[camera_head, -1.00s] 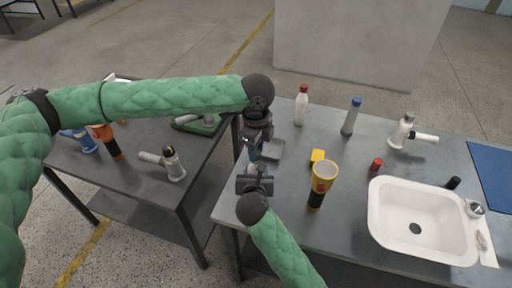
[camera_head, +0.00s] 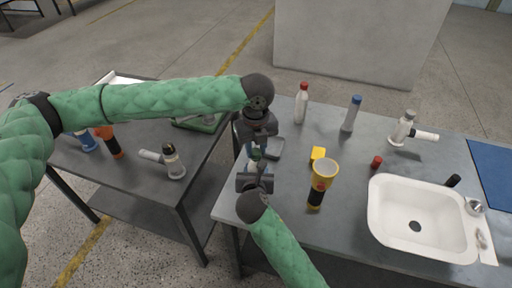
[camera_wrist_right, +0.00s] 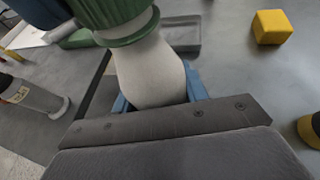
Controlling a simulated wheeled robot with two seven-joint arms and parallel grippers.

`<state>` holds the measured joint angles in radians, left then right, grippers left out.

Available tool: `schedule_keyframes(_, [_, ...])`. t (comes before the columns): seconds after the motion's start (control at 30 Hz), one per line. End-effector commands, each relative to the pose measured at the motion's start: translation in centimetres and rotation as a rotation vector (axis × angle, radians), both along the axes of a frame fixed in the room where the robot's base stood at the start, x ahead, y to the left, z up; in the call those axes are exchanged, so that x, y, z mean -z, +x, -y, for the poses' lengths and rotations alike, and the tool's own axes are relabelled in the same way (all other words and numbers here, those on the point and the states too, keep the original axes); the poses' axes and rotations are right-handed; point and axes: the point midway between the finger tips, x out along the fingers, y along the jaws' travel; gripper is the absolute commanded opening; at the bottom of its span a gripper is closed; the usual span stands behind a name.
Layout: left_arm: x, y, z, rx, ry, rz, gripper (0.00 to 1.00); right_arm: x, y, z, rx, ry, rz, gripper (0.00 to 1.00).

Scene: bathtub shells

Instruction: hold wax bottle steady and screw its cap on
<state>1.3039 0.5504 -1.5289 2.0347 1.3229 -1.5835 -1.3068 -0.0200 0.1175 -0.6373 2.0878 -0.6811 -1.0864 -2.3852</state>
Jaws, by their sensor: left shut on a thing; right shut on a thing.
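The wax bottle (camera_wrist_right: 150,70) is pale grey-white and narrows toward its top in the right wrist view. A green ribbed cap (camera_wrist_right: 115,15) sits at its top, cut off by the frame edge. My right gripper (camera_head: 255,172) is shut on the bottle's body from below; its blue fingers (camera_wrist_right: 203,85) flank the bottle in the wrist view. My left gripper (camera_head: 253,147) is shut at the cap, directly above the right one. In the head view the grippers hide most of the bottle, so how far the cap is seated cannot be told.
A grey tray (camera_head: 275,148), yellow block (camera_head: 318,154), yellow-black flashlight (camera_head: 321,182) and red cap (camera_head: 376,162) lie right of my grippers. Bottles (camera_head: 301,103) stand behind. A white sink (camera_head: 385,220) is at right. A second table (camera_head: 120,185) is at left.

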Motion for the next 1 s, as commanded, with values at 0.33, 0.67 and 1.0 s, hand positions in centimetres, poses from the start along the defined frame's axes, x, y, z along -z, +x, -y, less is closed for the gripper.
schedule_keyframes(0.33, [-0.01,0.06,-0.1,0.492,0.0,0.001,0.06,0.01,-0.01,0.03,0.001,0.0,0.0,0.0])
schedule_keyframes(0.67, [0.01,0.12,-0.16,0.965,0.001,0.002,0.06,0.01,-0.01,0.04,0.001,0.0,0.0,0.0])
schedule_keyframes(1.0, [0.04,0.19,-0.21,1.412,0.001,0.001,0.06,0.02,-0.01,0.05,0.001,0.0,0.0,0.0])
